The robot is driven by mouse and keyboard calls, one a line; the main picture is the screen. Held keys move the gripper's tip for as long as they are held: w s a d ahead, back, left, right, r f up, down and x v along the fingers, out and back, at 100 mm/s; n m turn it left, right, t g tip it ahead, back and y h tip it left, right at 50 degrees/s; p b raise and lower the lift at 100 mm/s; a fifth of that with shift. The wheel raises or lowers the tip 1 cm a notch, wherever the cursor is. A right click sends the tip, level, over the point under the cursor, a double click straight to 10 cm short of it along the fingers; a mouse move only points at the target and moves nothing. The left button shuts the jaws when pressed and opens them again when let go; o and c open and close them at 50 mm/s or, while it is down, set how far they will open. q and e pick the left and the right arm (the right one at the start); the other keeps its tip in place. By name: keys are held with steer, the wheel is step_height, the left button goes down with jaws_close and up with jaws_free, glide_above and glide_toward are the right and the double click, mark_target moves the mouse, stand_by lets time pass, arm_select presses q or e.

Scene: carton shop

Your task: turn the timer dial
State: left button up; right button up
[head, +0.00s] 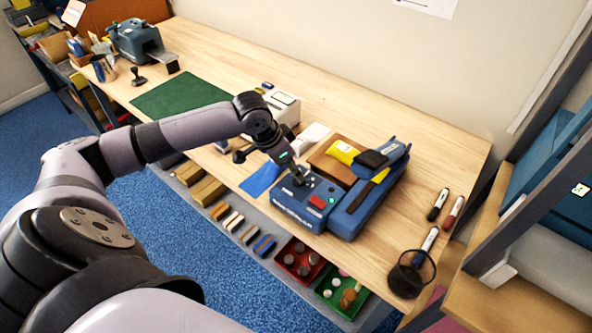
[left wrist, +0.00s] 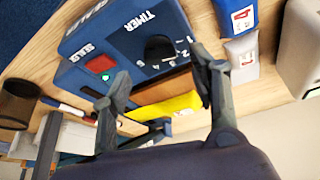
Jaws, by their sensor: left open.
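The blue sealer (head: 292,211) stands at the front of the bench, with a red patch on its top. The left wrist view shows its top close up, lettered TIMER and SEAL. The black timer dial (left wrist: 158,48) has white numbers beside it. My left gripper (head: 297,177) points down over the dial end of the sealer. In the left wrist view my left gripper (left wrist: 160,63) is open, and the dial shows between its fingertips, with nothing held. I cannot tell whether the fingers touch the dial. The head view hides the dial behind the gripper. My right gripper is not in view.
A brown block, a yellow packet (head: 343,151) and a blue unit (head: 363,204) stand close behind and right of the sealer. Markers (head: 438,205) and a black mesh cup (head: 411,275) lie further right. A green mat (head: 180,97) lies left, with bare wood beyond.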

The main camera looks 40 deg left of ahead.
mark_target(296, 181)
arm_select(q)
steer(key=x, duration=0.3)
steer(key=shift+w+f, duration=0.2)
steer(key=shift+f, duration=0.05)
steer(key=shift+w+f, duration=0.1)
steer(key=shift+f, duration=0.25)
steer(key=c, duration=1.2)
steer(key=shift+o, duration=0.2)
steer(key=shift+p, duration=0.3)
